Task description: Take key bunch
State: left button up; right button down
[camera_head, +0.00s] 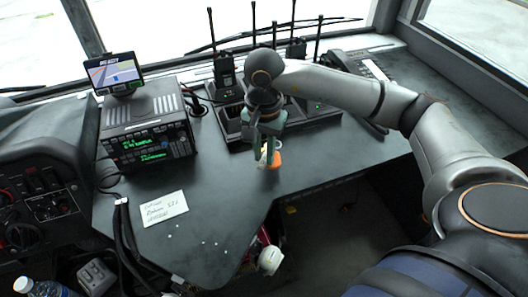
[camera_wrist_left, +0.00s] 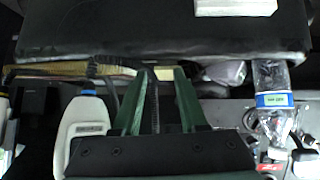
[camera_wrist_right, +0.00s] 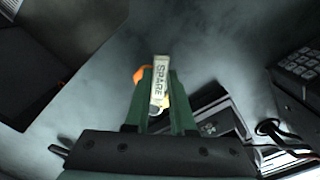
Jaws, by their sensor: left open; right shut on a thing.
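The key bunch (camera_head: 275,159) has an orange tag and hangs at the fingertips of my right gripper (camera_head: 267,143), over the dark dashboard desk (camera_head: 225,185). In the right wrist view, a pale tag marked "SPARE" (camera_wrist_right: 159,82) on the key bunch sits between the green fingers of my right gripper (camera_wrist_right: 163,85), with orange beside it. My right gripper is shut on the key bunch. The keys themselves are mostly hidden. My left gripper (camera_wrist_left: 158,80) shows only in the left wrist view; it is open and empty, below the desk edge.
A radio unit (camera_head: 148,135) with a small screen (camera_head: 115,73) stands on the left. Handheld radios (camera_head: 224,70) stand in a charger (camera_head: 235,125) behind my right gripper. A paper note (camera_head: 165,208) lies on the desk.

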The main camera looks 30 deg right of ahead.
aim_at(264, 160)
jog(key=shift+r, duration=0.1)
jog(key=shift+r+p, duration=1.55)
jog(key=shift+r, duration=0.9)
